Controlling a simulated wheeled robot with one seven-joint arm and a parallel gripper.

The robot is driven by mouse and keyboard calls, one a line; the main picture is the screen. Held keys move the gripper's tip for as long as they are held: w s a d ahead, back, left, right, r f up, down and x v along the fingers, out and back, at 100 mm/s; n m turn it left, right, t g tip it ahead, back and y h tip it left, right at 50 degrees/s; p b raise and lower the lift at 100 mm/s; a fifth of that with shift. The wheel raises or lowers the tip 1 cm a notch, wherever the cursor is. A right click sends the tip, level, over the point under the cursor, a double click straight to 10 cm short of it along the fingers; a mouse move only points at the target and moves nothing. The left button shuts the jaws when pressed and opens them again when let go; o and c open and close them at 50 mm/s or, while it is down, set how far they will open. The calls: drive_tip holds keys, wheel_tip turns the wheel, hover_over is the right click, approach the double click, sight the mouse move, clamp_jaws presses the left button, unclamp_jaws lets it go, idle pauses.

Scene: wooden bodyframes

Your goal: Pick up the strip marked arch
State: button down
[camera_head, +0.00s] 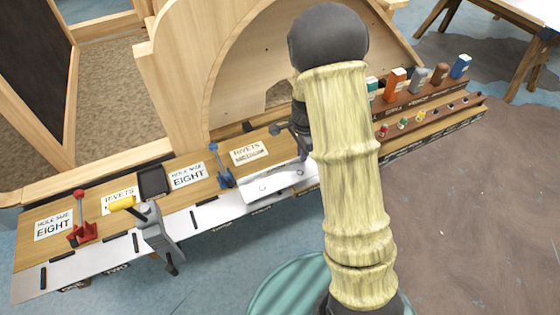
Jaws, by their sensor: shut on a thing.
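A pale metal strip (270,187) with small holes lies at a slight angle over the front edge of the wooden bench, just left of my arm. I cannot read any arch mark on it, and its right end is hidden behind my arm. My gripper (303,152) shows only in part, as dark grey pieces beside the arm at the strip's right end. It is shut on the strip. The fingertips are mostly hidden, and I cannot tell whether the strip is clear of the bench.
The bench holds a red clamp (83,232), a blue clamp (222,172), a yellow-handled grey tool (155,232), a black tray (153,182) and paper labels. A wooden arch frame (175,80) stands behind. Stepped racks (430,95) with coloured items are at right. Brown floor at right is open.

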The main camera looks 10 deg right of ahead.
drive_tip(key=shift+w+d, duration=0.3)
drive_tip(key=shift+d, duration=0.65)
drive_tip(key=shift+w+d, duration=0.25)
drive_tip(key=shift+d, duration=0.7)
wheel_tip(320, 180, up, 6)
drive_tip(key=p, duration=0.5)
drive_tip(key=shift+p, duration=0.4)
drive_tip(key=shift+a, duration=0.1)
